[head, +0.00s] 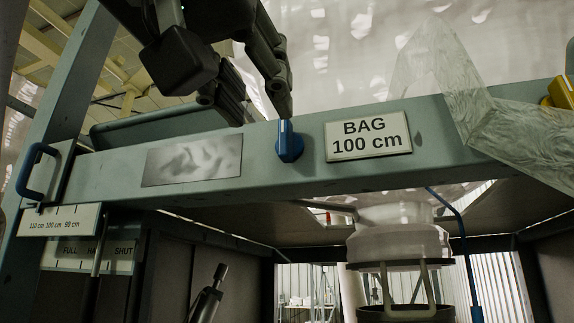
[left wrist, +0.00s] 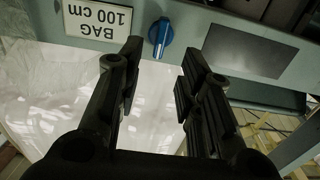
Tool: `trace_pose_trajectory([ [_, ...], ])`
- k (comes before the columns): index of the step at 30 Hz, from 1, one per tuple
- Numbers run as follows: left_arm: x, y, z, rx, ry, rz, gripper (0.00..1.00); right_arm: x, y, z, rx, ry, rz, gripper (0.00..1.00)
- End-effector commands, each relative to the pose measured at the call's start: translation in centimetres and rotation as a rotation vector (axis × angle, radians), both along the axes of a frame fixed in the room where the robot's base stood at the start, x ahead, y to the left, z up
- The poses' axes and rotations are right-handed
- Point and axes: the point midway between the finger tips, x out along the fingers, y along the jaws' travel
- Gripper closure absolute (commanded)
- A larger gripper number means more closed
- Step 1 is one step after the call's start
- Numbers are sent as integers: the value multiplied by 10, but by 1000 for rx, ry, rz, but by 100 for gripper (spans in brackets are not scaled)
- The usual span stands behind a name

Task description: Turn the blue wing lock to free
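The blue wing lock (head: 289,143) sits on the front of the grey-green beam (head: 262,158), left of the BAG 100 cm sign (head: 367,134). Its wing points up in the head view. My left gripper (head: 262,112) is above the lock, with its fingers pointing down toward the beam. In the left wrist view, the gripper (left wrist: 158,75) is open. The blue lock (left wrist: 160,36) shows beyond and between its fingertips, apart from both. My right gripper is not in view.
A blank metal plate (head: 192,160) is left of the lock. A blue handle (head: 36,172) is at the far left, and a yellow part (head: 561,93) at the right end. A translucent sheet (head: 520,130) hangs over the beam's right. A white spout (head: 400,240) is below.

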Motion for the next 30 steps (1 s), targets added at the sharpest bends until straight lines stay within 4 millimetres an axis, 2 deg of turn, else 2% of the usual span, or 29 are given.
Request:
trace_pose_trajectory([
  [1, 7, -3, 4, 1, 3, -2, 66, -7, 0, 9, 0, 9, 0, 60],
  [6, 31, -11, 5, 2, 4, -4, 66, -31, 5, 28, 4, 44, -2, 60],
  [9, 44, -15, 5, -1, 4, -3, 66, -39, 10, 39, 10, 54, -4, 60],
  [13, 65, -21, 4, -1, 4, -1, 66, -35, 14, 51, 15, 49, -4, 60],
  [18, 84, -27, 2, -1, 1, 0, 66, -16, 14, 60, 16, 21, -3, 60],
  [23, 91, -29, 0, -1, 1, 0, 66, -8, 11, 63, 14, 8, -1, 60],
  [30, 91, -29, 0, -1, 0, 0, 66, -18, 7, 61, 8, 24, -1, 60],
])
